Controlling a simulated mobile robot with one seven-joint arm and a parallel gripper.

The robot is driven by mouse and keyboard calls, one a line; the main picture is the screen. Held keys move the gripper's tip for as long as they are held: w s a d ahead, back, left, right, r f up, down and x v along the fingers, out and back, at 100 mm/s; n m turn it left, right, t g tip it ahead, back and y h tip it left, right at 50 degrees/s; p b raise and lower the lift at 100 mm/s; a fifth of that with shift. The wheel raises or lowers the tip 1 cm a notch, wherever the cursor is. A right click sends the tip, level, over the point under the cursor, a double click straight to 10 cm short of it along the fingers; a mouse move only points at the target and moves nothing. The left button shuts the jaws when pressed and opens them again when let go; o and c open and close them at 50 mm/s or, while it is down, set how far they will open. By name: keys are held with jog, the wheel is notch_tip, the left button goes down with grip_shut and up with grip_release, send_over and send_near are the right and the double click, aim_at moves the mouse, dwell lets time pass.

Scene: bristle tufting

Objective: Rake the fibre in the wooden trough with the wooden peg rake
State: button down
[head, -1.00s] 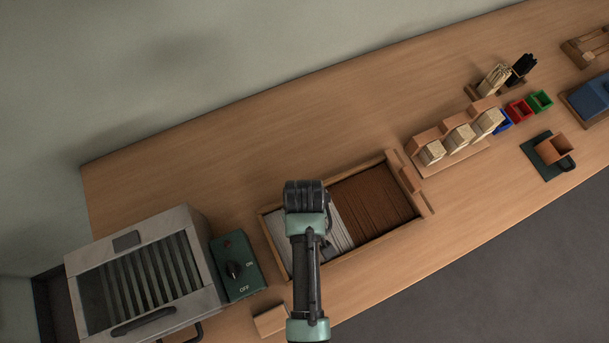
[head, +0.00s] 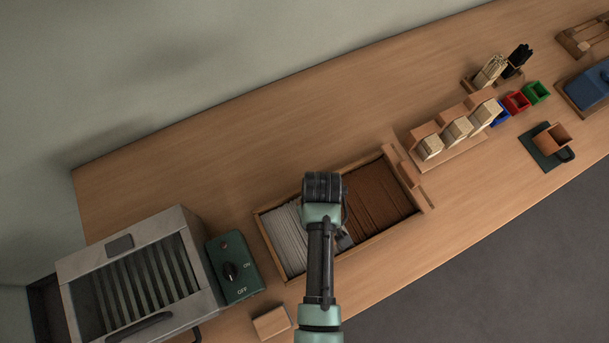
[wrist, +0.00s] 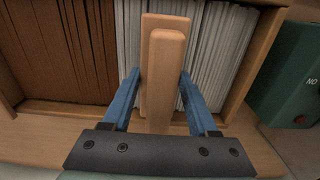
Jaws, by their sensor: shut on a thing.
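The wooden trough (head: 262,226) lies on the bench in the head view, with pale grey fibre (head: 288,238) in its left part and brown fibre (head: 378,195) in its right part. In the wrist view my gripper (wrist: 160,77) has its blue fingers on both sides of the wooden peg rake (wrist: 166,50), shut on it. The rake lies over the grey fibre (wrist: 216,50), near the border with the brown fibre (wrist: 75,45). Its pegs are hidden, so I cannot tell how deep they reach. In the head view my arm hides the rake.
A green switch box (head: 232,266) and a grey slatted machine (head: 135,275) stand left of the trough. A small wooden block (head: 271,322) lies at the front edge. A wooden rack with pale bundles (head: 457,130) stands to the right. The bench behind the trough is clear.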

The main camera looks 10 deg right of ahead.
jog(key=w+d+b, duration=0.2)
jog(key=d, duration=0.4)
jog(key=w+d+b, duration=0.2)
jog(key=d, duration=0.4)
jog(key=w+d+b, duration=0.2)
jog(key=d, duration=0.5)
jog(key=shift+w+f+b, duration=0.1)
jog(key=shift+f+b, duration=0.05)
jog(key=shift+b, duration=0.2)
jog(key=shift+d+r, duration=0.25)
jog(key=shift+d, duration=0.05)
jog(key=shift+w+d, duration=0.1)
jog(key=shift+w+d+r, duration=0.1)
jog(key=shift+d+r, duration=0.1)
jog(key=shift+d, duration=0.05)
jog(key=shift+a+r+p, duration=0.15)
jog(key=shift+a+p, duration=0.05)
jog(key=shift+p, duration=0.2)
jog(key=s+a+p, duration=0.3)
jog(key=a+p, duration=0.1)
jog(key=a, duration=0.5)
jog(key=s+a+p, duration=0.3)
jog(key=a+p, duration=0.2)
jog(key=a, duration=0.4)
jog(key=s+a+f+p, duration=0.1)
jog(key=s+a+p, duration=0.2)
jog(key=a, duration=0.6)
jog(key=shift+a+p, duration=0.15)
jog(key=shift+p, duration=0.85)
